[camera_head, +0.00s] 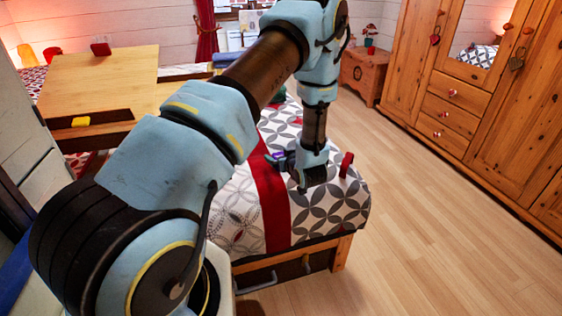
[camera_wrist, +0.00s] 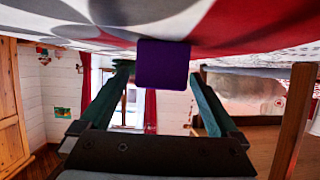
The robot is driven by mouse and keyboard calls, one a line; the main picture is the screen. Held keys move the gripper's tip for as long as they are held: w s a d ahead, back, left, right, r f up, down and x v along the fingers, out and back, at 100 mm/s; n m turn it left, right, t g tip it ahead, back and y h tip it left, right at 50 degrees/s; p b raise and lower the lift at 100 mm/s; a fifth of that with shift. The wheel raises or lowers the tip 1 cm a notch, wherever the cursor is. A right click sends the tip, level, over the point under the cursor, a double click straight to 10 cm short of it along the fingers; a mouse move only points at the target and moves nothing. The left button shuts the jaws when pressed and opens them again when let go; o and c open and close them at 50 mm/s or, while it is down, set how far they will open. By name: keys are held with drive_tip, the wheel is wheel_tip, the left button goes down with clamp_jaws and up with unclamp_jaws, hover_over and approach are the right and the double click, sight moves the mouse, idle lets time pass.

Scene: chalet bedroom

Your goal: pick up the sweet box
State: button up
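A small purple box (camera_wrist: 163,65), which I take for the sweet box, shows in the wrist view against the patterned bed cover. In the head view only a small purple patch (camera_head: 277,155) of it shows beside my gripper (camera_head: 274,160); the rest is hidden. In the wrist view my gripper (camera_wrist: 160,75) is open, with one dark green finger on each side of the box. A narrow gap shows on both sides, so the fingers do not look closed on it. How deep the box sits between them I cannot tell.
The bed (camera_head: 240,210) has a grey, white and red cover. A red object (camera_head: 346,165) stands on it, right of my gripper. A wooden desk (camera_head: 95,80) is at the left, a wardrobe (camera_head: 480,100) at the right. The floor (camera_head: 430,230) between bed and wardrobe is clear.

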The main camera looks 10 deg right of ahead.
drive_tip(key=c, duration=1.3)
drive_tip(key=shift+c, duration=0.4)
drive_tip(key=shift+r, duration=0.15)
